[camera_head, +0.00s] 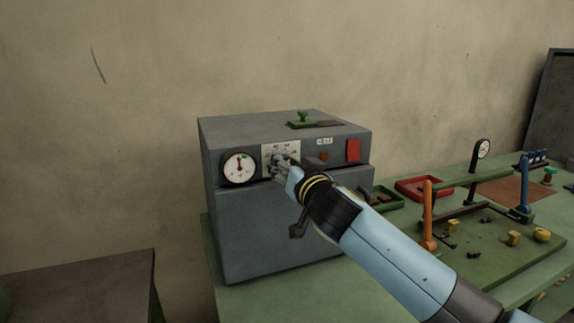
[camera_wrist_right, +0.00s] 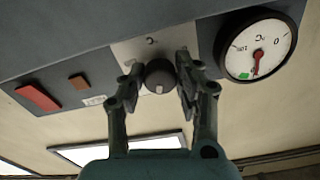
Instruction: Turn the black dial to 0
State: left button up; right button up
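The black dial (camera_wrist_right: 160,75) is a round knob on a pale scale plate (camera_head: 267,151) on the grey machine's front. In the wrist view, a light mark shows near its lower edge; that view looks upside down. My right gripper (camera_wrist_right: 158,70) has one finger on each side of the dial, parted, with a small gap at the left finger; I cannot tell whether the right finger touches. In the head view my right gripper (camera_head: 281,163) covers the dial and part of the scale. My left gripper is not in view.
A white round gauge (camera_head: 239,167) with a red needle sits left of the scale plate. A red switch (camera_head: 353,150) and a brown button (camera_head: 323,155) are to the right. A green-handled part (camera_head: 305,118) stands on top. A cluttered bench (camera_head: 480,255) is at right.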

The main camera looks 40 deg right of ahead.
grip_shut()
jog(key=shift+n, duration=0.3)
jog(key=n+p, duration=0.5)
jog(key=n, duration=2.1)
jog(key=shift+f, duration=0.15)
jog(key=shift+n, duration=0.3)
jog(key=o, duration=0.7)
grip_release()
jog(key=shift+c, duration=0.2)
